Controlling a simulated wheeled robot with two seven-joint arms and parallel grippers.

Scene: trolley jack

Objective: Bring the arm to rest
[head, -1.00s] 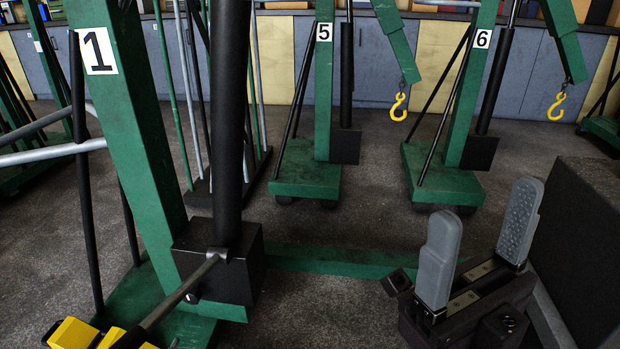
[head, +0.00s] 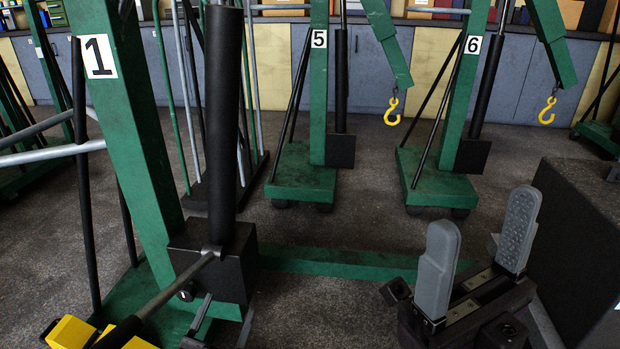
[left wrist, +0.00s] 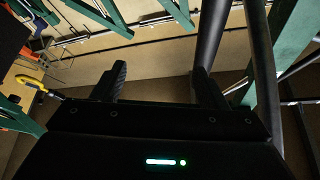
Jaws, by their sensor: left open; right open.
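The green jack marked 1 (head: 130,130) stands at the left with an upright black cylinder (head: 223,120) and a black block (head: 235,268) at its foot. A metal handle (head: 175,290) slants from the block down to a black grip at the lower left.
Yellow blocks (head: 85,333) sit at the bottom left by the handle. Green jacks marked 5 (head: 318,110) and 6 (head: 462,110) with yellow hooks stand behind. A dark box (head: 575,240) is at the right. Grey floor is open in the middle.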

